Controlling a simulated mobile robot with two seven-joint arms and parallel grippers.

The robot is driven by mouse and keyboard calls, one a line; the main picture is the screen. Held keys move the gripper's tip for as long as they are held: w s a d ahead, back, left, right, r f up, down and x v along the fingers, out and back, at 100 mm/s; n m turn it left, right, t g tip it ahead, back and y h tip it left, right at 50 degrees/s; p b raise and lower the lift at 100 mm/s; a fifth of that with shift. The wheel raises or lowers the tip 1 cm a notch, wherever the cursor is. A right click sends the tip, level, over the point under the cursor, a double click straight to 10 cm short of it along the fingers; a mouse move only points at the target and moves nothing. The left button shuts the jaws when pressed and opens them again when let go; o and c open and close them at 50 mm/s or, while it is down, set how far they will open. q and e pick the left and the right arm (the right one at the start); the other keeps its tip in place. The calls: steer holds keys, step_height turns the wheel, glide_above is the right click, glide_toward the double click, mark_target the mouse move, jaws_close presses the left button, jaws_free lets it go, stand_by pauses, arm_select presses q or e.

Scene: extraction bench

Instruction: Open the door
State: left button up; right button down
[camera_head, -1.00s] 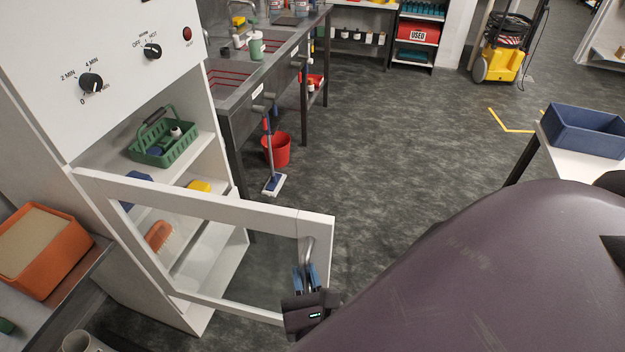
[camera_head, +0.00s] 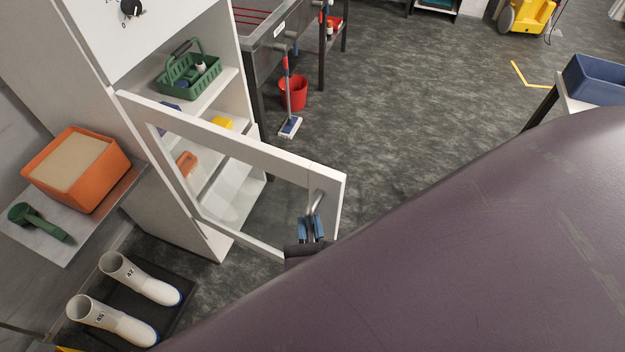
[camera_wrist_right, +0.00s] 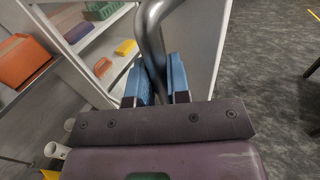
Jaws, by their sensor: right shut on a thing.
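The cabinet door (camera_head: 262,158) is a white frame with a clear pane. It stands swung well out from the white cabinet (camera_head: 205,215), so the shelves show. A grey bar handle (camera_head: 318,198) is on the door's free edge. My right gripper (camera_head: 311,227) has blue fingers and is shut on the handle. In the right wrist view the bent handle (camera_wrist_right: 150,35) runs down between the blue fingers (camera_wrist_right: 160,82). My large purple arm link covers the lower right of the head view. My left gripper is not in view.
On the shelves are a green caddy (camera_head: 190,75), a yellow item (camera_head: 222,123) and an orange item (camera_head: 186,163). An orange bin (camera_head: 110,165) is on a side shelf. White boots (camera_head: 140,280) stand below. A red bucket (camera_head: 294,95) and mop (camera_head: 290,127) stand beyond; open floor lies right.

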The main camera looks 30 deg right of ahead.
steer(key=shift+a, duration=0.1)
stand_by(0.3)
steer(key=c, duration=1.1)
jaws_free()
steer(key=shift+w, duration=0.1)
